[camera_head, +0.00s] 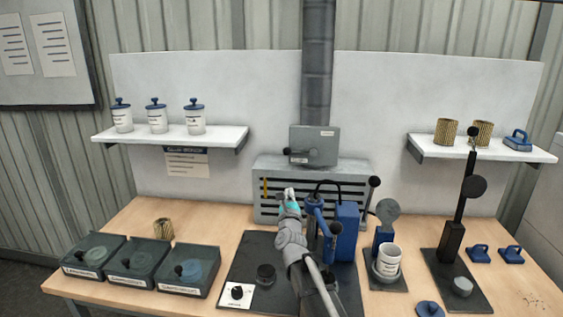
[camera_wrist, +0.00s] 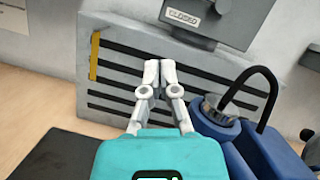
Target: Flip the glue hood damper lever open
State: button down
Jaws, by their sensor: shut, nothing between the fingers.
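The glue hood (camera_head: 265,205) is a grey box with dark horizontal slots at the back of the table. A grey damper box (camera_head: 325,134) sits above it under the duct. The damper lever (camera_head: 300,153) is a dark bar with a black knob at its left end, lying about level across the box front. In the wrist view the damper box (camera_wrist: 215,35) is cut off by the top edge, with a label that seems to read CLOSED (camera_wrist: 182,16). My gripper (camera_head: 289,192) is shut and empty, in front of the slots and below the lever; its fingertips show in the wrist view (camera_wrist: 160,68).
A blue glue dispenser (camera_head: 347,230) with a black hose stands close right of my gripper. A black-knobbed stick (camera_head: 374,182) rises at the hood's right. Shelves flank the hood. Dark trays (camera_head: 190,272) sit front left.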

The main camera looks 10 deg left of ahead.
jog(key=p, duration=0.3)
send_near(300, 152)
jog(key=w+a+f, duration=0.1)
jog(key=w, duration=0.1)
jog(key=w+a+f, duration=0.1)
jog(key=w, duration=0.1)
jog(key=w+a+f, duration=0.1)
jog(key=w, duration=0.1)
jog(key=shift+a, duration=0.35)
jog(key=shift+w+a+r+p, duration=0.2)
jog(key=shift+r+p, duration=0.25)
jog(key=shift+p, duration=0.1)
jog(key=shift+w+a+r+p, duration=0.15)
jog(key=shift+w+r+p, duration=0.05)
jog(key=shift+r+p, duration=0.35)
jog(key=shift+w+a+r+p, duration=0.2)
jog(key=shift+w+r+p, duration=0.1)
jog(key=shift+r+p, duration=0.15)
jog(key=shift+f, duration=0.1)
